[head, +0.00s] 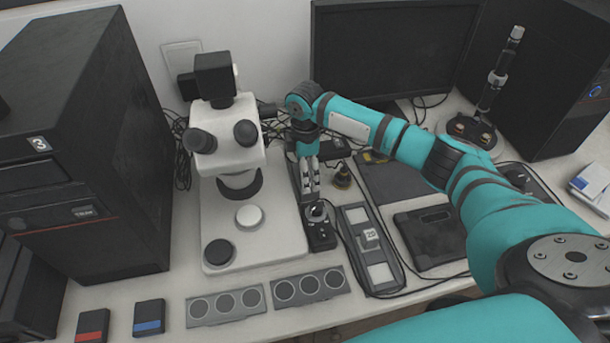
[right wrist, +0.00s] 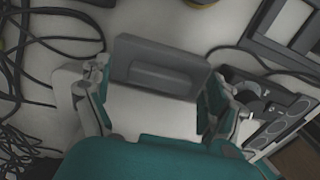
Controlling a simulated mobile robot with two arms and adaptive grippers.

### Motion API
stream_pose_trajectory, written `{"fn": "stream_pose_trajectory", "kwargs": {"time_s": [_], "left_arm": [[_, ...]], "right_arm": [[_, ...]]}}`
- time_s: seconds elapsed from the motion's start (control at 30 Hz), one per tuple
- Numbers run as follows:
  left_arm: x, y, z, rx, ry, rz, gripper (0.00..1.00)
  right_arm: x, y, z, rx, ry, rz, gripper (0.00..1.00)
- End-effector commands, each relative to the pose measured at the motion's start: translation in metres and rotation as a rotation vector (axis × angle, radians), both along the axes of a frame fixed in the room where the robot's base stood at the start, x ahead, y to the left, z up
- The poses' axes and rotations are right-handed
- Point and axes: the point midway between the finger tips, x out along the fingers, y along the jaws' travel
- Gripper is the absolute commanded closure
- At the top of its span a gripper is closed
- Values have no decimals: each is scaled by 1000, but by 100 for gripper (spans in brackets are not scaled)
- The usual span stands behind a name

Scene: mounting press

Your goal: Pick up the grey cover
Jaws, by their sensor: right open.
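A grey piece that looks like the grey cover (right wrist: 165,66) shows in the right wrist view, between and just beyond the two fingertips. It has a raised bar across its face. My right gripper (right wrist: 157,92) is open around it; I cannot tell whether the fingers touch it. In the head view my right gripper (head: 311,190) points down just right of the white microscope, behind the small black press (head: 319,228). The cover is mostly hidden there by the gripper. The press also shows in the right wrist view (right wrist: 262,98). My left gripper is not in view.
The white microscope (head: 225,160) stands close on the left. A long dark tray (head: 372,250) with white pads lies to the right. Grey panels with round wells (head: 311,287) line the front edge. Loose black cables (right wrist: 50,45) lie around the gripper.

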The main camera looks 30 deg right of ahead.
Motion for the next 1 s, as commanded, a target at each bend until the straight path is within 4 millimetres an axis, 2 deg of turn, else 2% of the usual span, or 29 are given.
{"fn": "stream_pose_trajectory", "kwargs": {"time_s": [0.13, 0.17, 0.6, 0.87, 1.0], "left_arm": [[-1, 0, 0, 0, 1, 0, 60], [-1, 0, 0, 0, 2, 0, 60], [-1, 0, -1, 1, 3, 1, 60], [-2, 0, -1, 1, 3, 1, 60], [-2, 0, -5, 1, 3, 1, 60]], "right_arm": [[0, 0, 0, 0, 0, 1, 8], [0, 0, 0, 0, 0, 0, 11], [0, 0, 0, 0, 0, 0, 69], [0, 0, 3, 0, -1, 0, 69], [1, 0, 19, 0, -4, 1, 69]]}}
